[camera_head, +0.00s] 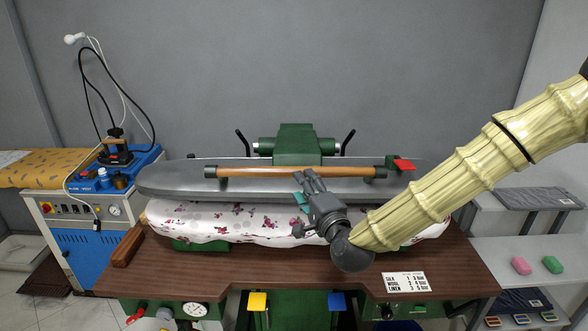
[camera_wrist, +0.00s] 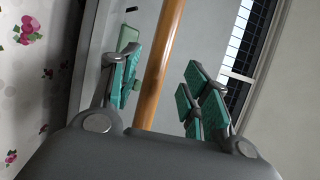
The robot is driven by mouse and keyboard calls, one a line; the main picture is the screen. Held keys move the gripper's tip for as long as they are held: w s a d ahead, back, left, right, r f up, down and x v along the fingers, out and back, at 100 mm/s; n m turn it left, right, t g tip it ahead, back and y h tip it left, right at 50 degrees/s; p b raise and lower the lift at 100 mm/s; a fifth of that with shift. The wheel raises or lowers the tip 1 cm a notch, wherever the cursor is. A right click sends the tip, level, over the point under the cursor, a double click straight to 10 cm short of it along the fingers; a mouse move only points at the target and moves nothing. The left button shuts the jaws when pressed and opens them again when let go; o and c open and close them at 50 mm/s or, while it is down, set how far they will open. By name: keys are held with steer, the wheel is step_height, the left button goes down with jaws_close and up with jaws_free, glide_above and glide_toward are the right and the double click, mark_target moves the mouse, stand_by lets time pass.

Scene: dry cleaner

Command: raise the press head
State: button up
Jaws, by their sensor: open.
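The press head (camera_head: 165,180) is a long grey plate lying low over the padded buck (camera_head: 190,222), which has a white floral cover. A wooden handle bar (camera_head: 250,172) runs along the front of the press head on dark end mounts. My gripper (camera_head: 308,184) is in front of the bar, right of its middle. In the wrist view the bar (camera_wrist: 160,70) passes between the open green-padded fingers (camera_wrist: 165,95), with space visible on both sides. I cannot tell whether the bar is fully inside the jaws in depth.
A red part (camera_head: 404,164) sits at the press head's right end. A blue steam unit (camera_head: 95,220) with an iron (camera_head: 116,150) stands at left. The brown table (camera_head: 230,273) carries a settings card (camera_head: 404,283).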

steer(key=p+x, duration=0.2)
steer(key=x, duration=0.5)
steer(key=shift+w+a+p, duration=0.2)
steer(key=shift+w+p, duration=0.1)
steer(key=shift+p, duration=0.1)
jaws_close()
